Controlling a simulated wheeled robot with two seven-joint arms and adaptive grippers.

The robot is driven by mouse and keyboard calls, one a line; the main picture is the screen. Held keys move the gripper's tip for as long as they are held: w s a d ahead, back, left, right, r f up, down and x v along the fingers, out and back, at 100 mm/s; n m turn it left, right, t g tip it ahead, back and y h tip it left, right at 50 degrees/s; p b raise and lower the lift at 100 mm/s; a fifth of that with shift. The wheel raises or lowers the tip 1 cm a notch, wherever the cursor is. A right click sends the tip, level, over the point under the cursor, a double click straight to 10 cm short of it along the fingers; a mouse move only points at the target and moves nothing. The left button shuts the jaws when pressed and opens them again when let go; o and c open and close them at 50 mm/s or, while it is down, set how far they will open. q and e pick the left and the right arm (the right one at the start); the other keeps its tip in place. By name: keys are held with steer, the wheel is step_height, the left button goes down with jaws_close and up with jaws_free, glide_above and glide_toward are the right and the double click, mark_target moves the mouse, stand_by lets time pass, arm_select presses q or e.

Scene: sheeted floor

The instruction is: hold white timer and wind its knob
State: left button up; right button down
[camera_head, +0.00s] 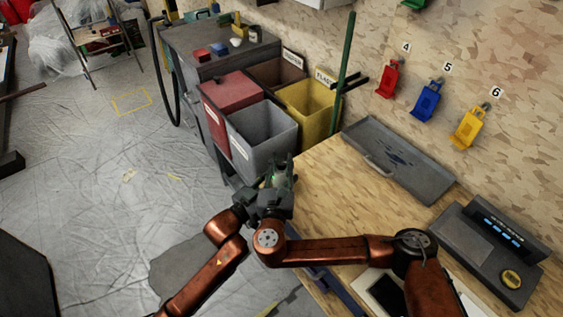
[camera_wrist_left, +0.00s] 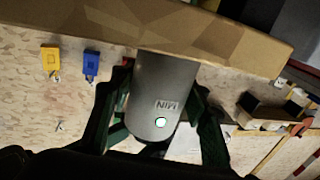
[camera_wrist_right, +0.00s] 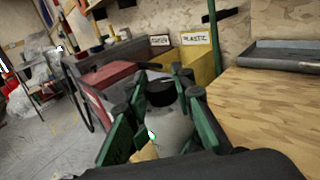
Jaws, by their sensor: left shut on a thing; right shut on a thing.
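The white timer (camera_wrist_right: 170,128) is a pale round body with a black top part (camera_wrist_right: 160,90), probably its knob, in the right wrist view. In the left wrist view the timer (camera_wrist_left: 165,85) is a grey-looking cylinder with upside-down "MIN" lettering; the knob is not seen there. My left gripper (camera_wrist_left: 165,125) has its green fingers shut on the timer from both sides. My right gripper (camera_wrist_right: 163,120) is also shut, its green fingers beside the timer body; the exact contact is unclear. In the head view both grippers meet closely, the right one (camera_head: 282,175) showing best and mostly hiding the timer.
The wooden bench (camera_head: 330,195) lies to the right, with a grey tray (camera_head: 430,182) and a dark device (camera_head: 480,262) on it. A grey bin (camera_head: 262,133) and a yellow bin (camera_head: 312,108) stand just beyond the grippers. Open sheeted floor (camera_head: 90,180) lies left.

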mark_target(282, 162)
steer(key=c, duration=1.6)
jaws_free()
step_height(282, 162, up, 10)
steer(key=shift+r, duration=0.1)
